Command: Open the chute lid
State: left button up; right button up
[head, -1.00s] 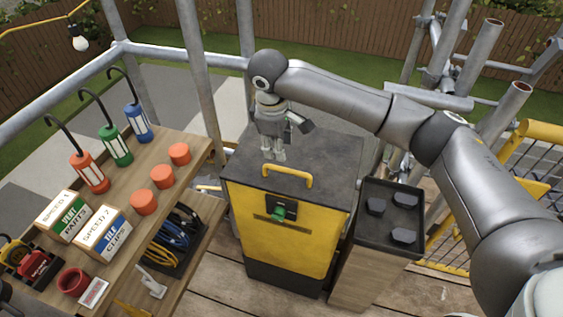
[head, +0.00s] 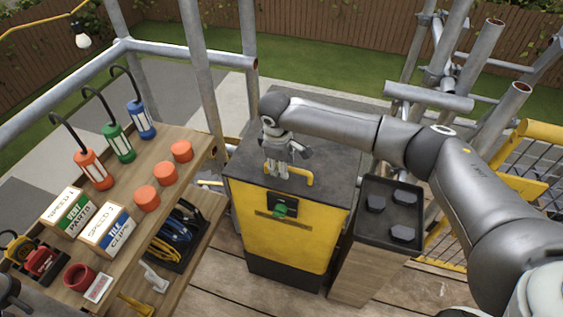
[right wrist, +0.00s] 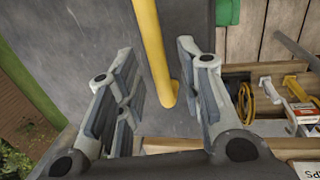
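The chute is a yellow box (head: 285,235) with a dark grey lid (head: 330,165) on top. The lid lies flat and closed. A yellow bar handle (head: 302,174) stands near the lid's front edge; it also shows in the right wrist view (right wrist: 150,45). A green latch (head: 280,210) sits on the box front. My right gripper (head: 278,172) is low over the lid, at the left part of the handle. In the right wrist view my right gripper (right wrist: 157,75) is open, with the handle between its fingers and visible gaps beside it. My left gripper is not clearly visible.
A wooden shelf (head: 190,145) at left holds lamps, orange cups and labelled boxes. A black tray (head: 390,245) with several dark pieces stands right of the chute. Scaffold poles (head: 200,70) rise behind and at right. Open wooden floor (head: 235,295) lies in front.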

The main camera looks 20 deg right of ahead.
grip_shut()
jog(key=shift+r, duration=0.1)
